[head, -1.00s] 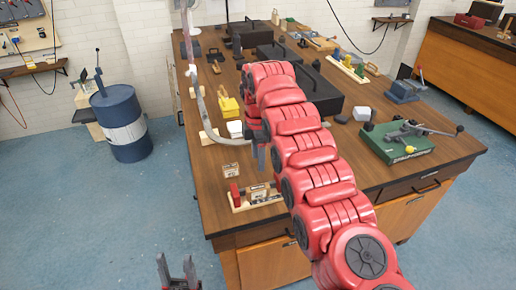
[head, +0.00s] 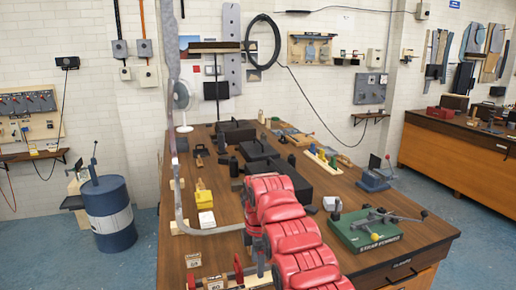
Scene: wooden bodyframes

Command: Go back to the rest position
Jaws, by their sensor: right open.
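My right arm, red and segmented, reaches over the wooden workbench (head: 200,155) from the lower right in the head view. My right gripper (head: 260,266) points down at the arm's far end, above the bench's near part, and is partly hidden by the arm. It is open with nothing seen in it. A small wooden piece with red uprights (head: 238,270) is just left of it; I cannot tell if they touch. My left gripper is out of view.
A curved grey tube (head: 178,190) stands along the bench's left side. A green-based tool (head: 366,230) and black cases (head: 286,180) are on the bench. A blue drum (head: 110,215) stands on the floor at left. Another bench (head: 450,150) is at right.

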